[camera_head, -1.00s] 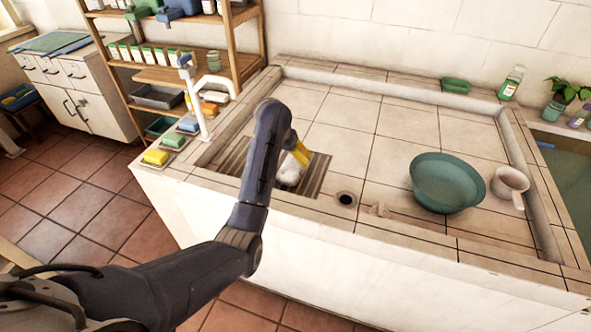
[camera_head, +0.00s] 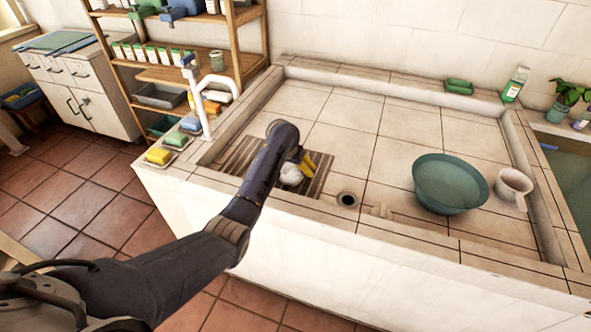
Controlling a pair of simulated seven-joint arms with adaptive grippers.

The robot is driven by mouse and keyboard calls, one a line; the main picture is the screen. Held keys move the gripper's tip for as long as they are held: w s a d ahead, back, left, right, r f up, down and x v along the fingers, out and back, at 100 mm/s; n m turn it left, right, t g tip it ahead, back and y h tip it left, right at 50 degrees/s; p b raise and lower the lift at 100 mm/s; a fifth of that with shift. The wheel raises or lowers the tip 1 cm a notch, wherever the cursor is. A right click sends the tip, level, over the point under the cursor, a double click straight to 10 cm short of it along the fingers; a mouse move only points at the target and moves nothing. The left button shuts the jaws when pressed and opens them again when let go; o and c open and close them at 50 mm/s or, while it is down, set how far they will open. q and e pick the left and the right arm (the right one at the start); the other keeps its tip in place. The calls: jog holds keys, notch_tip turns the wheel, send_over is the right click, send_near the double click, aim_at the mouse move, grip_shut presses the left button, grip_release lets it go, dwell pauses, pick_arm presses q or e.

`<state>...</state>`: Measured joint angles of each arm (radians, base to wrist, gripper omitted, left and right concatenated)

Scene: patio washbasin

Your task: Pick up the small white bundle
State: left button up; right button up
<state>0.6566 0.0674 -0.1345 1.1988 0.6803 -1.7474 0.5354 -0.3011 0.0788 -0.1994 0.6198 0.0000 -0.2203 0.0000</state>
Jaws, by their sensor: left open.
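The small white bundle (camera_head: 291,175) lies on the brown slatted mat (camera_head: 318,178) in the left part of the tiled basin. My left gripper (camera_head: 302,166), with yellow fingers, is low over the mat right at the bundle. It is open, and its fingers are partly hidden behind my own forearm. The bundle is partly covered by the arm and fingers, and I cannot tell whether they touch it. My right gripper does not show.
A drain hole (camera_head: 347,199) lies right of the mat. A teal bowl (camera_head: 449,184) and a white mug (camera_head: 512,187) stand further right. A white tap (camera_head: 197,95) and soap dishes (camera_head: 158,156) line the left rim. The middle tiles are clear.

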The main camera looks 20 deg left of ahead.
pick_arm(q)
jog(key=shift+x, duration=1.25)
jog(key=shift+w, duration=0.1)
jog(key=c, duration=1.4)
jog(key=shift+r, duration=0.1)
notch_tip(320, 180, up, 20)
jog(key=shift+f, duration=0.1)
